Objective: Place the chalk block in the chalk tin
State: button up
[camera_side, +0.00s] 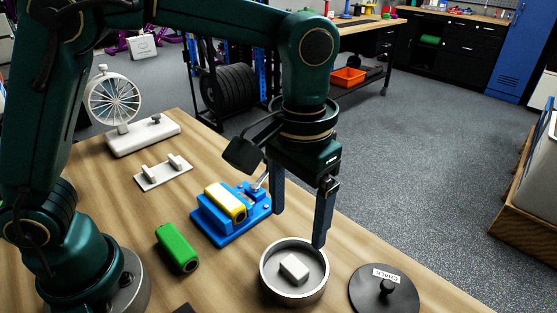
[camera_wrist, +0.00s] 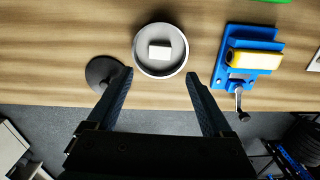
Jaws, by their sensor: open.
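The white chalk block (camera_side: 294,269) lies inside the round grey chalk tin (camera_side: 265,279). In the wrist view the block (camera_wrist: 160,50) rests within the tin (camera_wrist: 160,74), slightly off its middle. The black lid (camera_side: 372,296) marked CHALK lies on the table to the right of the tin; it also shows in the wrist view (camera_wrist: 97,72). My gripper (camera_side: 298,228) is open and empty above the tin's far side. In the wrist view the fingertips (camera_wrist: 160,77) are spread on both sides of the tin.
A blue fixture (camera_side: 225,229) with a yellow piece (camera_side: 225,200) and a lever stands left of the tin. A green block (camera_side: 177,247), a white bracket (camera_side: 163,175) and a spoked wheel on a stand (camera_side: 115,100) are further left. The table's far edge runs close behind the tin.

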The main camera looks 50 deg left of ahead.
jog(key=s+a+r+t, duration=0.3)
jog(key=s+a+t, duration=0.2)
jog(key=s+a, duration=0.4)
jog(key=a, duration=0.4)
jog(key=shift+s+a+n+t, duration=0.25)
jog(key=shift+n+t, duration=0.05)
